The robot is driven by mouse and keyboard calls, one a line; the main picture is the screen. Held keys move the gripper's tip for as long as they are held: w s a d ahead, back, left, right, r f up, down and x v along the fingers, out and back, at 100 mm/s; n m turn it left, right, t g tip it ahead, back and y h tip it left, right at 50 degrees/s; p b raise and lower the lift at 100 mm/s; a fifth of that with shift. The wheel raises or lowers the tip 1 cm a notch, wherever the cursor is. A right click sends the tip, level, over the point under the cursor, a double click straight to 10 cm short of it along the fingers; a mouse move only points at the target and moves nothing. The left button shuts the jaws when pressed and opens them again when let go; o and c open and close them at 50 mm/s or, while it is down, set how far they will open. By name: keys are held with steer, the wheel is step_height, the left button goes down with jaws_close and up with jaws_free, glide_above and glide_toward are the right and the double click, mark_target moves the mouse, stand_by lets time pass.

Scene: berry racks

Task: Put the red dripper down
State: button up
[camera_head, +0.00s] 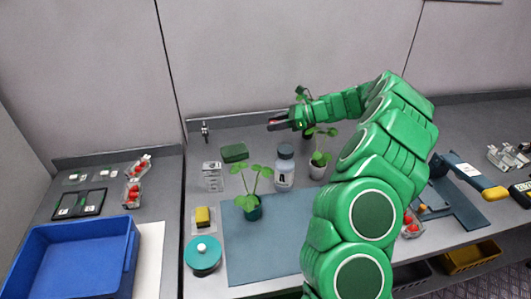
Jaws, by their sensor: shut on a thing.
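My green arm reaches over the bench from the lower right. My gripper (284,122) is at its far end, above the back of the bench and near the rear wall. It is shut on the red dripper (273,122), of which only a small red part shows between the dark jaws. The dripper is held up, apart from the bench top (235,136). The rest of the dripper is hidden by the gripper or too small to tell.
Below stand a white bottle (285,169), potted plants (253,207) (319,164), a green block (234,152) and a teal round pot (203,252). A blue mat (265,261) lies in front. A blue crate (75,262) is at left. The back left bench is fairly clear.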

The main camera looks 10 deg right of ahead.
mark_target(267, 152)
steer(key=shift+n+g, duration=0.4)
steer(key=shift+w+a+f, duration=0.15)
steer(key=shift+a+f, duration=0.3)
steer(key=shift+f, duration=1.25)
steer(key=shift+w+a+f, duration=0.2)
steer(key=shift+a+f, duration=0.3)
steer(key=shift+f, duration=1.2)
steer(key=shift+w+a+f, duration=0.15)
steer(key=shift+a+f, duration=0.3)
steer(key=shift+f, duration=1.25)
steer(key=shift+f, duration=0.1)
steer(key=o, duration=1)
